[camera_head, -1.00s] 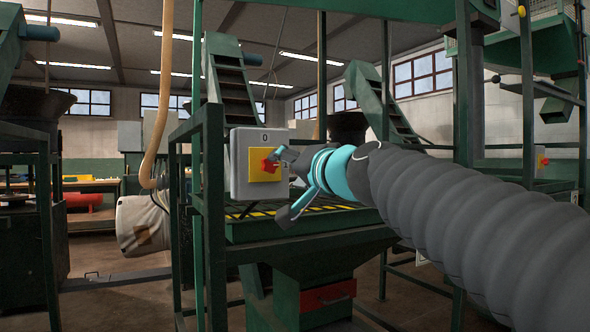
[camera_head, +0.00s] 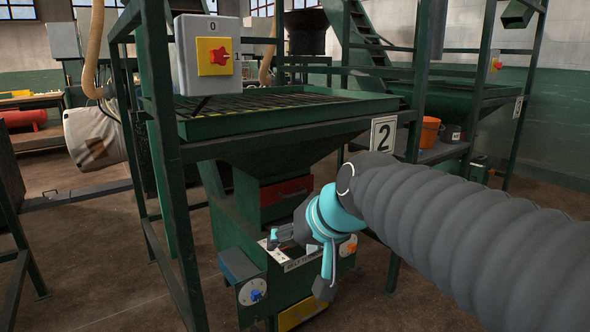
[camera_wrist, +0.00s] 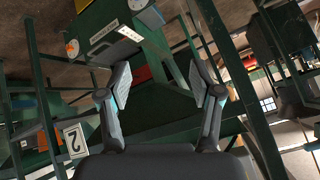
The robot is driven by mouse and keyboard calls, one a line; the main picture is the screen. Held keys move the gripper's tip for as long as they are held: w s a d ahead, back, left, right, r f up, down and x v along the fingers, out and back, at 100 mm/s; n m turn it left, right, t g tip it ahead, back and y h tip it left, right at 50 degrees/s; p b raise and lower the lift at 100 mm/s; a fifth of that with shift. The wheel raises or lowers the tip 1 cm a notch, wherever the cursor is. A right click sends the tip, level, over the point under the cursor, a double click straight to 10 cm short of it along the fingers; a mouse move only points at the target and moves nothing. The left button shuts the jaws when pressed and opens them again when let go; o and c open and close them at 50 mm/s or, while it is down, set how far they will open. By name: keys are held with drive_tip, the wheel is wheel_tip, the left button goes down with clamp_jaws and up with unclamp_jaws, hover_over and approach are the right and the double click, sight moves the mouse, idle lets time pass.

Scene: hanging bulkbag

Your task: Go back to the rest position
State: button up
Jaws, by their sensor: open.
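My gripper (camera_head: 281,236) is in the lower middle of the head view, in front of the green machine (camera_head: 239,222) under the hopper. In the wrist view my gripper (camera_wrist: 160,88) has its two fingers well apart, with nothing between them. The grey switch box (camera_head: 206,82) with a red knob (camera_head: 219,57) on a yellow plate stands at the upper left, well away from my gripper. Part of the machine's front is hidden behind my gripper and arm.
A green frame post (camera_head: 176,200) stands left of my gripper. A sign with a "2" (camera_head: 384,134) hangs at the right, and it also shows in the wrist view (camera_wrist: 75,141). An orange bucket (camera_head: 430,131) stands further back. Floor (camera_head: 440,300) is clear at lower right.

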drive_tip(key=s+d+f+m+g+h, duration=0.1)
drive_tip(key=s+d+f+h, duration=0.4)
drive_tip(key=s+d+f, duration=0.8)
drive_tip(key=s+d, duration=0.2)
drive_tip(key=shift+s+d, duration=0.3)
drive_tip(key=shift+d, duration=0.1)
